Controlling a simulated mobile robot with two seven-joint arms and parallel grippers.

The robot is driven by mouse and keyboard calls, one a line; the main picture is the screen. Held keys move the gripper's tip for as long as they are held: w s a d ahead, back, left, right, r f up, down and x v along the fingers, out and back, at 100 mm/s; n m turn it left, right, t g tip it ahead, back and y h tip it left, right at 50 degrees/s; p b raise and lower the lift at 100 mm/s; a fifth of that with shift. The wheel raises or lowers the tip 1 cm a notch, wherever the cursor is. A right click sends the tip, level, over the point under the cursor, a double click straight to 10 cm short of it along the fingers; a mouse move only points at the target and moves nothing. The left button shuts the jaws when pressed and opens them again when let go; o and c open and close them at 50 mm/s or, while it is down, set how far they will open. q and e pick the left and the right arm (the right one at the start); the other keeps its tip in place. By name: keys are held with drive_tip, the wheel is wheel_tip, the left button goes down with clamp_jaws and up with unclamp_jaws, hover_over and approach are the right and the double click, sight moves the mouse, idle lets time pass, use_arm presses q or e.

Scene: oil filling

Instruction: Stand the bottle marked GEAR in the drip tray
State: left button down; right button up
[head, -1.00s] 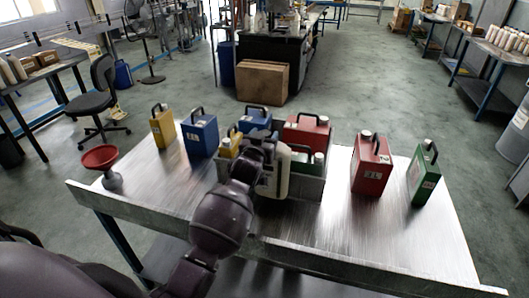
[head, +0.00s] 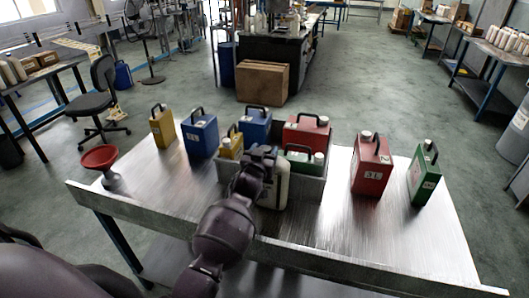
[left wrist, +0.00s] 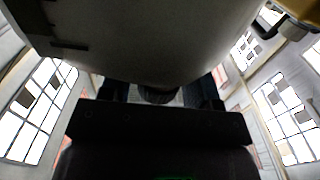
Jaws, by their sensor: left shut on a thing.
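A pale, cream-white bottle (head: 276,190) is in my left gripper (head: 262,156), which is shut on it near its top. The bottle looks roughly upright; my gripper and forearm hide its top and left side, and no GEAR marking can be read. In the left wrist view the pale bottle (left wrist: 150,45) fills the upper middle. A grey open-topped tray (head: 308,192) stands on the table's middle. The bottle overlaps the tray's front wall; I cannot tell whether its base touches anything. My right gripper is not in view.
A yellow can (head: 231,146), a blue can (head: 254,126), a red can (head: 305,135) and a green can (head: 300,163) crowd the tray. More cans stand either side, including a red one (head: 370,168). A red funnel (head: 100,158) is at the left. The metal table (head: 330,230) is bare in front.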

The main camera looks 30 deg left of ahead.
use_arm(q)
drive_tip(key=c, duration=0.7)
unclamp_jaws()
drive_tip(key=shift+f, duration=0.1)
drive_tip(key=shift+c, duration=0.2)
drive_tip(key=o, duration=0.4)
drive_tip(key=shift+s, duration=0.1)
